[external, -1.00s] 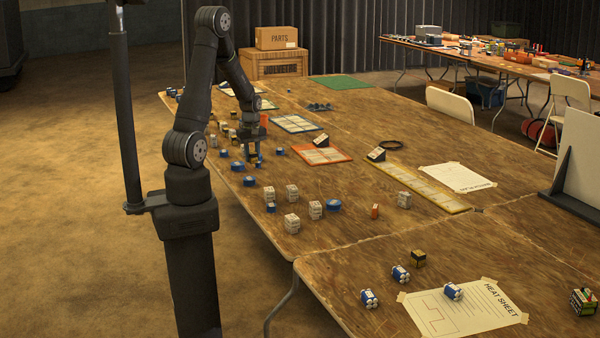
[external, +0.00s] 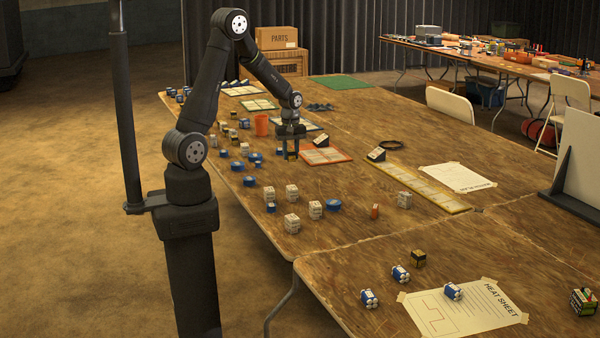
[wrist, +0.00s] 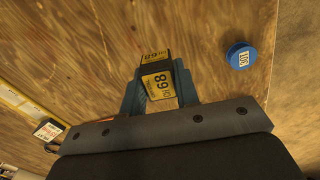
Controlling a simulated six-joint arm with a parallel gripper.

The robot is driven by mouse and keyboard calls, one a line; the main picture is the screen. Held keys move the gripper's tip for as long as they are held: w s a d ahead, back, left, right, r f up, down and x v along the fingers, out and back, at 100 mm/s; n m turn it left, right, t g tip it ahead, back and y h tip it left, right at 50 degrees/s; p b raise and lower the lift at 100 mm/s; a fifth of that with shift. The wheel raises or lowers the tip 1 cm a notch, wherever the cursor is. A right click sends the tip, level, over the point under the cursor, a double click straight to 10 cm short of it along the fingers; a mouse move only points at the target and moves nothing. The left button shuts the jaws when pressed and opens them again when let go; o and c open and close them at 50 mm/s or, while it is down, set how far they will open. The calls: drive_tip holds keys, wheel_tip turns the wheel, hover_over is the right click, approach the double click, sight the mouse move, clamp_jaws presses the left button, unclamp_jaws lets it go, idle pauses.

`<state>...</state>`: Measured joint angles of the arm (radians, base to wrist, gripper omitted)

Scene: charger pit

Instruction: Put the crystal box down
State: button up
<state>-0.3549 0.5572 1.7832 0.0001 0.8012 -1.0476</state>
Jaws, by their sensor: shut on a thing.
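My gripper (external: 291,153) is shut on a small dark box with yellow labels, which I take to be the crystal box. In the wrist view, the box (wrist: 158,84) sits between the two blue fingers of my gripper (wrist: 158,80), with number labels on two faces. In the external view the box is mostly hidden by the fingers. My gripper points down close over the table, just left of the orange-edged mat (external: 345,156). I cannot tell whether the box touches the wood.
A blue round piece (wrist: 240,56) lies on bare wood in the wrist view. Several blue and white pieces stand nearer the camera, including a white block (external: 292,191). An orange cup (external: 261,125) stands to the left. A yellow-edged strip (external: 420,187) lies to the right.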

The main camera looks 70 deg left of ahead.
drive_tip(key=w+d+m, duration=0.2)
drive_tip(key=w+d, duration=0.3)
drive_tip(key=d, duration=0.6)
drive_tip(key=w+d+m, duration=0.2)
drive_tip(key=w+d, duration=0.2)
drive_tip(key=d, duration=0.6)
drive_tip(key=w+d+m, duration=0.3)
drive_tip(key=w+d, duration=0.2)
drive_tip(key=d, duration=0.6)
drive_tip(key=s+d+m, duration=0.2)
drive_tip(key=s+d, duration=0.1)
drive_tip(key=d, duration=0.8)
drive_tip(key=s+d+m, duration=0.1)
drive_tip(key=s+d, duration=0.2)
drive_tip(key=d, duration=0.8)
drive_tip(key=s+d+m, duration=0.2)
drive_tip(key=s+d, duration=0.2)
drive_tip(key=d, duration=0.8)
drive_tip(key=s+d+m, duration=0.4)
drive_tip(key=s+d, duration=1.4)
hover_over(409, 309)
wheel_tip(409, 309, down, 7)
drive_tip(key=shift+f, duration=0.1)
drive_tip(key=shift+a+f, duration=0.1)
drive_tip(key=shift+f, duration=1.85)
drive_tip(key=shift+f, duration=0.1)
